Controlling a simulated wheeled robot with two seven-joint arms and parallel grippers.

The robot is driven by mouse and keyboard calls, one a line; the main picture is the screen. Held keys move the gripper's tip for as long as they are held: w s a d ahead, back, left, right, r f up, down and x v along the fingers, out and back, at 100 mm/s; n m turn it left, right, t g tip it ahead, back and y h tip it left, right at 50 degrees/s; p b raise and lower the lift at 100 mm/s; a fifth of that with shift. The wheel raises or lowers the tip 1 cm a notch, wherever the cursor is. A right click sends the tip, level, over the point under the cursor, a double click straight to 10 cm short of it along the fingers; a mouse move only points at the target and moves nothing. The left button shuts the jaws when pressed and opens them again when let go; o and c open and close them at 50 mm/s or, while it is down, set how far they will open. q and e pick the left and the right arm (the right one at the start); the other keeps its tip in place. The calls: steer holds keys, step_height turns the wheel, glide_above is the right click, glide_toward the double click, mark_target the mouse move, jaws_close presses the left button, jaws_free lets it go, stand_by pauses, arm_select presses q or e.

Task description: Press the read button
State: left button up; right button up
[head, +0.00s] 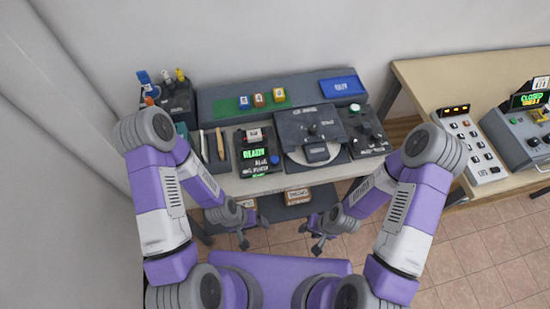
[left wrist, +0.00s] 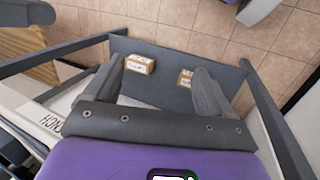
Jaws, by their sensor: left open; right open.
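A dark device (head: 257,152) with green lettering that looks like "READY" stands on the table, with a small blue button (head: 275,160) at its right side. I cannot read which control is labelled read. My left gripper (head: 254,231) is open and empty, in front of and below the table's front edge, apart from the device. Its two spread fingers also show in the left wrist view (left wrist: 157,85), over a lower shelf. My right gripper (head: 312,237) is open and empty, also in front of the table, to the right of the left one.
A round-plated machine (head: 311,133) and a knobbed panel (head: 367,134) stand right of the device. Colored blocks (head: 259,100) sit on a green mat behind. Boxes (left wrist: 140,64) lie on the lower shelf (left wrist: 173,70). A wooden table (head: 440,80) with consoles is at right.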

arm_select(q)
jaws_close()
stand_by(1.4)
